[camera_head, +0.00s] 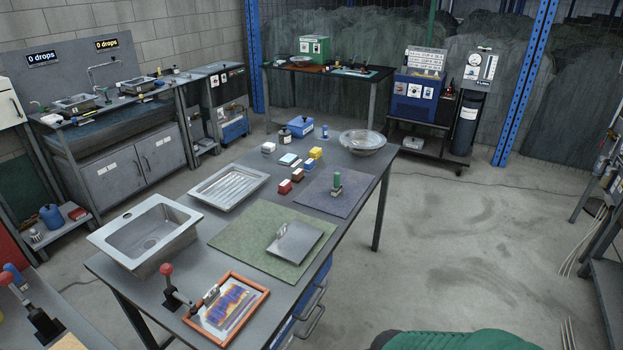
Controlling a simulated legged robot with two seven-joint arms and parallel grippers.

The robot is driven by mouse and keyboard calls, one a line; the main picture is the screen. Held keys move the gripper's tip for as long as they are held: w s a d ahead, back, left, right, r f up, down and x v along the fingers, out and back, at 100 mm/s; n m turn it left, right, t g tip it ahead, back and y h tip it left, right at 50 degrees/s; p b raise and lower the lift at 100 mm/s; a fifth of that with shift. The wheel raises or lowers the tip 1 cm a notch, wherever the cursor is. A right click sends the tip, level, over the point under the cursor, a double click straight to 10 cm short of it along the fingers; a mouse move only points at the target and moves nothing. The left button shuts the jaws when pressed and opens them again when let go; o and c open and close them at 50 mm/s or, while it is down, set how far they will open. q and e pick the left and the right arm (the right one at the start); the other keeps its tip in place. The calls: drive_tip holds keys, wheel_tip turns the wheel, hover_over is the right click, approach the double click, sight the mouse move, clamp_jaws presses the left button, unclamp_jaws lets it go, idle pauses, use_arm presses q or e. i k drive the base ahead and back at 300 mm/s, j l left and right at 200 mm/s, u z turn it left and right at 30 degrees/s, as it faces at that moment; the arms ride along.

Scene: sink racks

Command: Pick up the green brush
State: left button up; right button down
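No gripper or arm of mine can be made out in the head view.
The table (210,246) also holds a steel sink (149,234), a ribbed steel tray (229,187), a green mat (232,239) with a metal plate, small coloured blocks, a clear bowl (362,141) and an orange-framed panel (228,308). Open floor (450,240) lies to the right.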

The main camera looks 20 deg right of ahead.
sight(336, 189)
drive_tip(key=i+l, duration=0.2)
drive_tip(key=l, duration=0.15)
drive_tip(key=i+l+u, duration=0.15)
drive_tip(key=l, duration=0.2)
drive_tip(key=i+l, duration=0.25)
drive_tip(key=i+l+u, duration=0.1)
drive_tip(key=l, duration=0.4)
drive_tip(key=i+l+u, duration=0.1)
drive_tip(key=i+l, duration=0.15)
drive_tip(key=l, duration=0.15)
drive_tip(key=i+l, duration=0.15)
drive_tip(key=l, duration=0.2)
drive_tip(key=i+l+u, duration=0.1)
drive_tip(key=l, duration=0.3)
